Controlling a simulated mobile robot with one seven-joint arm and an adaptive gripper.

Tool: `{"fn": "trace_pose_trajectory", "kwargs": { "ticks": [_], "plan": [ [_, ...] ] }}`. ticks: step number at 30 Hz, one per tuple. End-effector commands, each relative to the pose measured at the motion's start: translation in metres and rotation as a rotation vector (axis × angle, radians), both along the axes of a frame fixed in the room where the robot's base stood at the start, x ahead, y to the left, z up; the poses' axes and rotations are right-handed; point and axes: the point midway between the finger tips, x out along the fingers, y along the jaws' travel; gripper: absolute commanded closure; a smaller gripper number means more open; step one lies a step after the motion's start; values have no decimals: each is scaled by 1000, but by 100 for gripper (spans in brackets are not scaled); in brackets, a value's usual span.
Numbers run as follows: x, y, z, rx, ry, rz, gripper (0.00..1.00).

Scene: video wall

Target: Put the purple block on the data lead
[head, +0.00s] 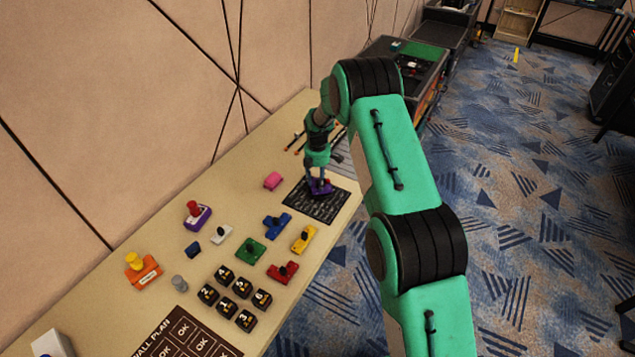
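A purple block (321,189) is at the black patterned mat (316,207) near the table's right edge. My gripper (317,181) points down with its fingertips at this block. The view is too small to show whether the fingers grip it, or whether the block touches the mat. Several thin dark leads with orange parts (298,139) lie on the table just beyond the mat, partly hidden behind my arm. I cannot tell which of them is the data lead.
Numbered black cubes (241,287), a red-knobbed piece (197,216) and a yellow-knobbed orange piece (143,270) stand further left. The wall bounds the table.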

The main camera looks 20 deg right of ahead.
Motion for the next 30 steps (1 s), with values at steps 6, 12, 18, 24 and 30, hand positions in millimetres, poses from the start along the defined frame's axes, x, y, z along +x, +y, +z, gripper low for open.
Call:
{"fn": "trace_pose_trajectory", "kwargs": {
  "ticks": [6,12,18,24,30],
  "plan": [
    [1,0,21,0,-3,0,62],
    [1,0,52,0,-3,0,62],
    [1,0,85,0,-3,0,62],
    [1,0,109,0,-2,0,62],
    [1,0,119,0,0,0,62]
  ]
}}
